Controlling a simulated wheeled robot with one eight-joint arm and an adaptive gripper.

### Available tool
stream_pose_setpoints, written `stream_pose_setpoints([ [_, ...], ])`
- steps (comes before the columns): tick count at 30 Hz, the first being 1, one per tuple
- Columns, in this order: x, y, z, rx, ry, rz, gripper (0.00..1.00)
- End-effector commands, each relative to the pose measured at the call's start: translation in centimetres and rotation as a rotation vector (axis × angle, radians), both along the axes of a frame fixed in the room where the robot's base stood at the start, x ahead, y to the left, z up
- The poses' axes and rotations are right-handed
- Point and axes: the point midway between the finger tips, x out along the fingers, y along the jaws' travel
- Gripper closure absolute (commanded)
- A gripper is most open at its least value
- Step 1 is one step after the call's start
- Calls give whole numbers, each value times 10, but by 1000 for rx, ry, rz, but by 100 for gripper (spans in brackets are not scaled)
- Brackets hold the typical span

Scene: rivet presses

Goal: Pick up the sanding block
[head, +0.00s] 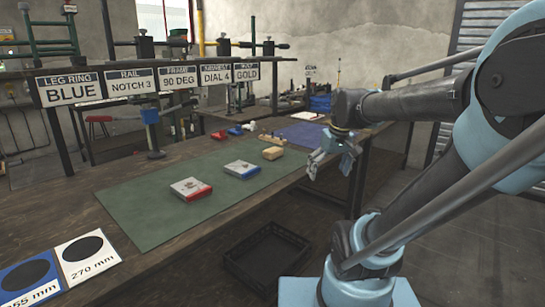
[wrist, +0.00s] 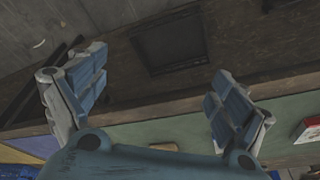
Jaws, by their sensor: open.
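A small tan block (head: 272,153), which looks like the sanding block, lies on the green mat (head: 150,225) near its far right end in the head view. My gripper (head: 326,165) is open and empty, to the right of the tan block and apart from it, out past the bench's front edge. In the wrist view my gripper (wrist: 158,72) has its two blue-padded fingers spread wide with nothing between them.
Small red and blue items stand behind. A blue mat (head: 303,133) lies farther along. A black crate (head: 266,253) is below the bench front. Signed presses line the back.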

Motion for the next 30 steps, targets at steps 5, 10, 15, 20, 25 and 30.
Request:
stream_pose_setpoints([
  [5,60,28,41,16,-26,137,8],
  [10,115,58,72,31,-54,264,8],
  [15,170,92,96,45,-84,388,8],
  [20,212,121,111,56,-109,485,8],
  [25,239,140,118,63,-128,547,8],
  [30,249,148,115,65,-134,568,8],
])
